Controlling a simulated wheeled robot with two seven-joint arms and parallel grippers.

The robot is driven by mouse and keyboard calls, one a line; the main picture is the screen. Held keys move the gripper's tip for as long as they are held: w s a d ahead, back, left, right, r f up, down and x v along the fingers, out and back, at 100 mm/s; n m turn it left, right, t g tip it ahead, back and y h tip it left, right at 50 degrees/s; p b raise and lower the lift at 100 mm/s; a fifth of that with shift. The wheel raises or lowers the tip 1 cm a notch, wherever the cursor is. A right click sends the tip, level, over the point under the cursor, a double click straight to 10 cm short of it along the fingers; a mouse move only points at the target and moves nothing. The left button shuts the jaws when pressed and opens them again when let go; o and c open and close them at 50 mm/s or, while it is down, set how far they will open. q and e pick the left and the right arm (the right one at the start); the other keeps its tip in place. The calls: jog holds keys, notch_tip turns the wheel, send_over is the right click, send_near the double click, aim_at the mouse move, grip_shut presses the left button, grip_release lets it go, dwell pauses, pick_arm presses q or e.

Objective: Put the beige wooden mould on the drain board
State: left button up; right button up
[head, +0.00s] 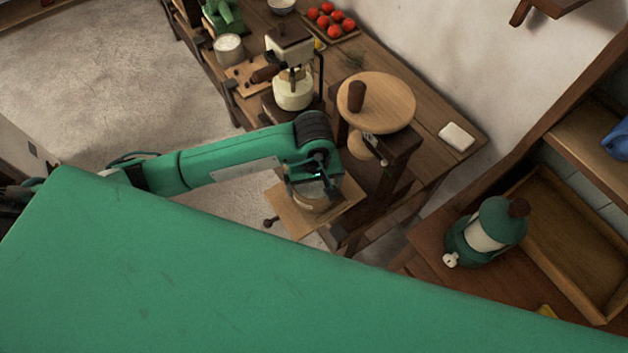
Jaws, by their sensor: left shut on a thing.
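My left gripper (317,182) points down and is shut on the beige wooden mould (316,203), a small round tub. The mould is partly hidden by the gripper's fingers. It is over a square light wooden board (290,220), which looks like the drain board, beside the bench. I cannot tell whether the mould touches the board or is held just above it. My right gripper is not in view.
A stand with a round wooden wheel (385,98) is close to the right of my left gripper. A cream pot (293,92) stands behind it. A white block (457,136) lies on the bench.

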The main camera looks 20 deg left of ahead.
aim_at(314, 193)
pick_arm(q)
jog(key=o, duration=1)
jog(key=shift+f, duration=0.15)
jog(key=shift+o, duration=0.5)
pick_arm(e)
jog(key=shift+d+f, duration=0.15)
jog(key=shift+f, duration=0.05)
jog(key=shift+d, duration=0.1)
pick_arm(q)
jog(key=shift+r, duration=0.2)
notch_tip(314, 193, up, 12)
jog(key=b, duration=0.4)
jog(key=shift+b, duration=0.35)
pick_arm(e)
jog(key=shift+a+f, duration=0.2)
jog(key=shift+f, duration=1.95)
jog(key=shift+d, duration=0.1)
